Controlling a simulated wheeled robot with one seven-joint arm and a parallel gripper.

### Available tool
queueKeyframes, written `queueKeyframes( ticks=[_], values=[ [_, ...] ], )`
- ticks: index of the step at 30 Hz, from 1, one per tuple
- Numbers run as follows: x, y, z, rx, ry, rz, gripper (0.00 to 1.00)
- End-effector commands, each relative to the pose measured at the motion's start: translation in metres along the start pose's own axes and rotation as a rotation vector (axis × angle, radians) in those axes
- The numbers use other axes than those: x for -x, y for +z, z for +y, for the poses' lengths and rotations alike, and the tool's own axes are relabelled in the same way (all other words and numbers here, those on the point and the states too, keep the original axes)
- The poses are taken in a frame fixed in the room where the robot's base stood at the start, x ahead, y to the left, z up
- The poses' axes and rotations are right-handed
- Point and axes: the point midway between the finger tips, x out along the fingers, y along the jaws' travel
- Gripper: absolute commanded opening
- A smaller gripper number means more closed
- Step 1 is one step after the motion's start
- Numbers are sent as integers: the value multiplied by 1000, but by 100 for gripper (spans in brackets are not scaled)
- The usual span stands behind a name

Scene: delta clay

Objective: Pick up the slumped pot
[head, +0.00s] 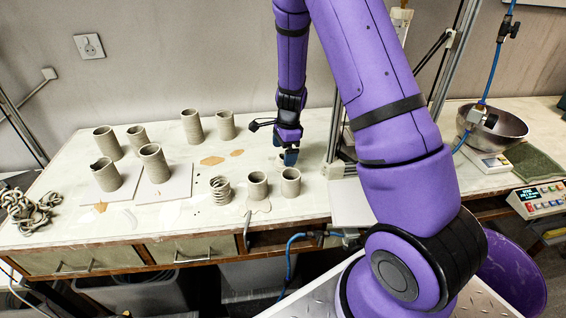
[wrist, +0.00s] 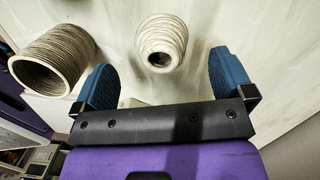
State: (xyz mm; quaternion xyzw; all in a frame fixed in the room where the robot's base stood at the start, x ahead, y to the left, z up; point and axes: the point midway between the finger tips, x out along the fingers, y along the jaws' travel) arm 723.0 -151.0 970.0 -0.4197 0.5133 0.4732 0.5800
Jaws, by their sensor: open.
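Several grey-beige clay pots stand on the table. The short coiled pot (head: 220,190) at the front middle has uneven, sagging rings and looks the most slumped, though I cannot be sure. My gripper (head: 289,158) points down over the table, behind and right of it. In the wrist view my gripper (wrist: 162,85) is open, its blue fingers apart and empty. A pale ridged pot (wrist: 162,36) with a small dark opening lies ahead, roughly between the fingers. I cannot tell which head-view pot this is.
A wider ribbed pot (wrist: 52,60) is close outside the left finger. Two short pots (head: 257,186) (head: 290,183) stand at the table's front edge. Taller pots (head: 192,127) stand behind and left. A metal bowl (head: 493,122) is at the right.

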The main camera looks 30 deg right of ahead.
Motion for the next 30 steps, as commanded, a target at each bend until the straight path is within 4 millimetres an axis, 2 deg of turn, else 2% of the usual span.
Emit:
queueKeyframes(
  ticks=[7, 15, 16, 23, 30],
  values=[
    [-35, 0, 0, 0, 3, 0, 99],
    [-41, 1, 0, 1, 0, 0, 99],
    [-41, 1, 0, 1, 0, 0, 97],
    [-41, 1, 0, 1, 0, 0, 45],
    [-40, 1, 0, 1, 0, 0, 45]
  ],
)
